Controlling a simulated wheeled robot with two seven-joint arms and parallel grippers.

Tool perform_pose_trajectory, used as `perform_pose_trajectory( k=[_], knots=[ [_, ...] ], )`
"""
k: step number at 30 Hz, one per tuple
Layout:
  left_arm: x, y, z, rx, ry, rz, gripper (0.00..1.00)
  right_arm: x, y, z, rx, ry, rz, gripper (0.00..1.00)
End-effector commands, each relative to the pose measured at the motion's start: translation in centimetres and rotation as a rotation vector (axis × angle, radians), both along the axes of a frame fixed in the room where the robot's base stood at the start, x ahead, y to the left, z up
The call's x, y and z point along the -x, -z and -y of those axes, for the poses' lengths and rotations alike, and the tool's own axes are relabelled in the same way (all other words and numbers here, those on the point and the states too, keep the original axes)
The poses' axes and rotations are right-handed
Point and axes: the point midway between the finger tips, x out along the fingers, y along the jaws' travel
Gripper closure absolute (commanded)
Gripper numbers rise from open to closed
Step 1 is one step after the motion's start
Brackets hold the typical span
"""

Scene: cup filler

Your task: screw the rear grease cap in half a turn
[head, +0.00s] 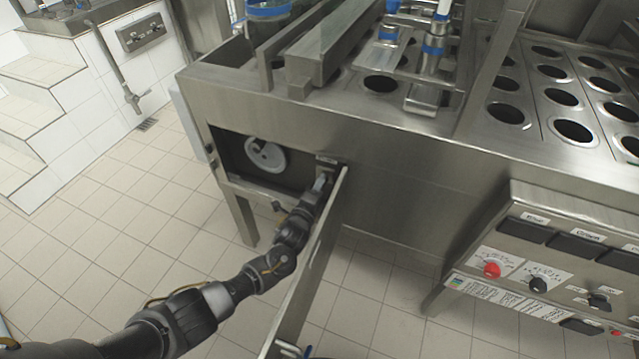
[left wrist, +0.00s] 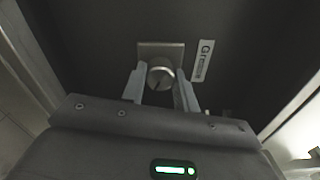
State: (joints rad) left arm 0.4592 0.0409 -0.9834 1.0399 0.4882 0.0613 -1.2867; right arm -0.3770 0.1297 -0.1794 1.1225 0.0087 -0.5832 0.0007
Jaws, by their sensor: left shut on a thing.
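The rear grease cap (left wrist: 160,74) is a small round metal cap with a dark line on its face, in front of a square metal block. A white label reading "Grease" is to its right in the left wrist view. My left gripper (left wrist: 161,84) has one finger on each side of the cap and is shut on it. In the head view my left gripper (head: 322,182) reaches into the right end of the open compartment, and the cap cannot be made out there. My right gripper is not in view.
An open metal door (head: 318,262) stands close along the right of my left arm. A white wheel (head: 265,155) sits inside the compartment to the left. A control panel (head: 550,265) juts out at the right. The tiled floor (head: 130,215) at the left is clear.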

Motion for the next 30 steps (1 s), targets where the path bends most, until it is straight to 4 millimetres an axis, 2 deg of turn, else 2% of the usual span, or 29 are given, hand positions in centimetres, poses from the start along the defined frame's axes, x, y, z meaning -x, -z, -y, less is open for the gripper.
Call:
perform_pose_trajectory(
  k=[15, 30],
  knots=[
    [0.0, 0.0, 0.0, -0.454, 0.001, 0.186, 0.93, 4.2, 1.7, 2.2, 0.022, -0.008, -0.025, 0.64],
    [0.0, 0.0, -0.1, -0.849, 0.0, 0.351, 0.93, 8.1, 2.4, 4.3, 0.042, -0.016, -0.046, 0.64]
  ],
)
